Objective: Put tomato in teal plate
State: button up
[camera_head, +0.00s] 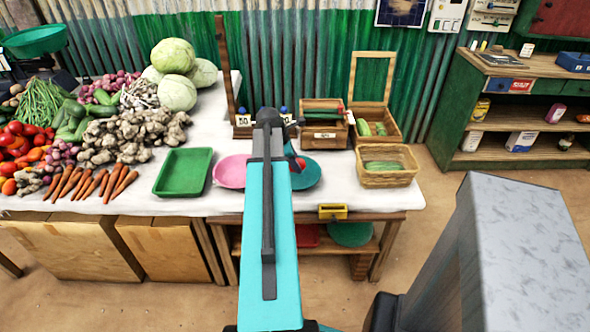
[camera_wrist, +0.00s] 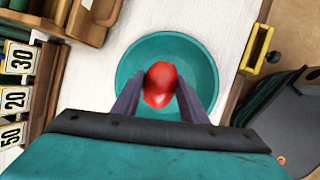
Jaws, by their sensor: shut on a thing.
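The red tomato (camera_wrist: 159,85) is between the two fingers of my gripper (camera_wrist: 159,98) in the wrist view, and the fingers are shut on it. The teal plate (camera_wrist: 197,55) lies behind the tomato in that view, so the tomato appears over its middle. I cannot tell whether the tomato touches the plate. In the head view, the teal plate (camera_head: 308,177) shows at the right of my arm, partly hidden by it. A bit of the tomato (camera_head: 301,163) shows there, while my gripper's fingers are mostly hidden by my arm.
A pink plate (camera_head: 230,172) is left of the teal one, with a green tray (camera_head: 183,172) farther left. Wooden crates and a wicker basket (camera_head: 387,177) stand at the right. A yellow block (camera_head: 332,212) is at the front edge. Vegetables crowd the table's left.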

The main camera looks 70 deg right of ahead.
jog(key=shift+f+p, duration=0.3)
jog(key=shift+f, duration=1.45)
jog(key=o, duration=1.1)
jog(key=shift+f, duration=0.1)
jog(key=v, duration=1.2)
jog(key=shift+b, duration=0.45)
